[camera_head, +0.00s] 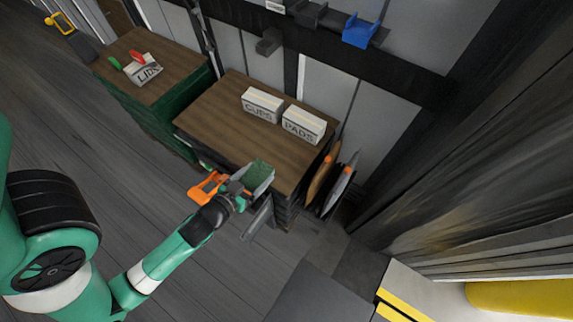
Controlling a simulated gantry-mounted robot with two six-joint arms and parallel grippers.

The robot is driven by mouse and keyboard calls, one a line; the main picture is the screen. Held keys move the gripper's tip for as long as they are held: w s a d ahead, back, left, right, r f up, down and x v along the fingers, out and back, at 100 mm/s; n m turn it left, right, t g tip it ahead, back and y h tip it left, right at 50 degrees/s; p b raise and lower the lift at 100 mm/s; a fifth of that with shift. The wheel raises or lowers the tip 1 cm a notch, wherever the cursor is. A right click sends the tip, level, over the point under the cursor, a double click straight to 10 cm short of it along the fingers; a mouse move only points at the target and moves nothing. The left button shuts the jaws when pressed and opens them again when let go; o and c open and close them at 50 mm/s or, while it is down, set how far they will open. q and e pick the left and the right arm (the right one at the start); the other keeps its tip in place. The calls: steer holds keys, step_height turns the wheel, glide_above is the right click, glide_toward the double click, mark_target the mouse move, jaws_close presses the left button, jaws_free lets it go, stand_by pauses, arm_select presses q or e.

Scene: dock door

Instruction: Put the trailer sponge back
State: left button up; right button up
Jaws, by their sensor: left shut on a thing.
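A green block that looks like the sponge (260,173) is at the front edge of the wooden-topped cabinet (225,125). My left gripper (246,185) is shut on it, with the arm reaching in from the lower left. The fingers partly hide the block's lower side. I cannot tell whether the block touches the cabinet edge. My right gripper is not in view.
White boxes marked CUPS (262,106) and PADS (303,124) stand on the cabinet. An orange item (207,187) is beside my gripper. Orange-marked panels (341,186) lean at the cabinet's right side. A blue bin (360,31) is on the wall rail.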

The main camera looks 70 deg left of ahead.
arm_select(q)
steer(key=f+b+x, duration=0.1)
steer(key=b+x, duration=0.1)
steer(key=x, duration=0.8)
steer(key=b, duration=0.3)
glide_above(283, 165)
steer(key=f, duration=0.3)
steer(key=s+f, duration=0.1)
steer(key=shift+d+f, duration=0.15)
steer(key=shift+d, duration=0.1)
steer(key=shift+w+a+f, duration=0.15)
steer(key=shift+w, duration=0.2)
steer(key=shift+w+a+f+b, duration=0.15)
steer(key=shift+f+b, duration=0.85)
steer(key=shift+f, duration=0.8)
